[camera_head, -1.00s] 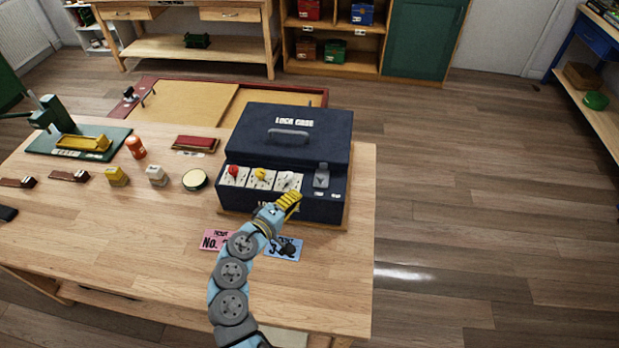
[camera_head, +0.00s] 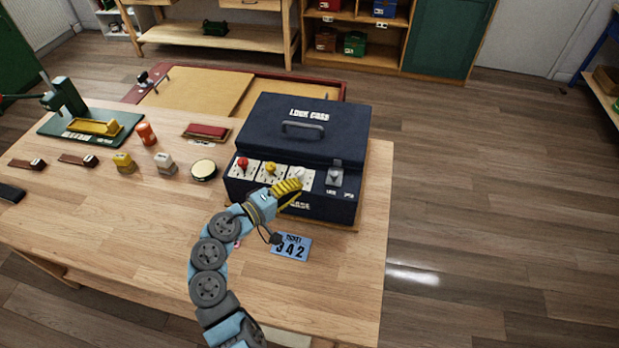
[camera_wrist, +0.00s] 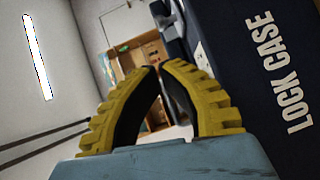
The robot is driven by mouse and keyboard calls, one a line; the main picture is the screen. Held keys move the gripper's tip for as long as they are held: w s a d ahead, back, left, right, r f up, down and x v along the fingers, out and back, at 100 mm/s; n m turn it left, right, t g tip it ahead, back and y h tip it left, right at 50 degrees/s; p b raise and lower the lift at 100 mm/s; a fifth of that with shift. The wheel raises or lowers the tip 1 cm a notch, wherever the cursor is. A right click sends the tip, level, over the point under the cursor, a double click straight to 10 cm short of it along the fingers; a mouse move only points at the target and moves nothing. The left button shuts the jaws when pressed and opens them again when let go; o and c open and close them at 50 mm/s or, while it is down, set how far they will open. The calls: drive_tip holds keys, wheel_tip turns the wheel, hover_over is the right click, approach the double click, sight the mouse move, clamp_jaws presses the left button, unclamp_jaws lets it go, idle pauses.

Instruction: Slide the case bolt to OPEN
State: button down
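The dark blue lock case (camera_head: 315,145) stands on the right of the wooden table with its lid down. The grey bolt (camera_head: 335,177) is at the right end of its front, above two small labels too small to read. Left of it are a red knob (camera_head: 243,163), a yellow knob (camera_head: 271,168) and a white knob (camera_head: 299,173) on white plates. My gripper (camera_head: 296,186) is in front of the white knob, left of the bolt; I cannot tell if it touches. In the wrist view its yellow fingers (camera_wrist: 161,68) almost meet at the tips, with nothing held.
A blue ticket (camera_head: 291,247) reading 342 lies in front of the case; a pink one is mostly hidden by my arm. The floor right of the table is clear.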

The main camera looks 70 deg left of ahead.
sight(335, 173)
drive_tip(key=x, duration=0.9)
drive_tip(key=shift+w+a, duration=0.1)
drive_tip(key=shift+w, duration=0.05)
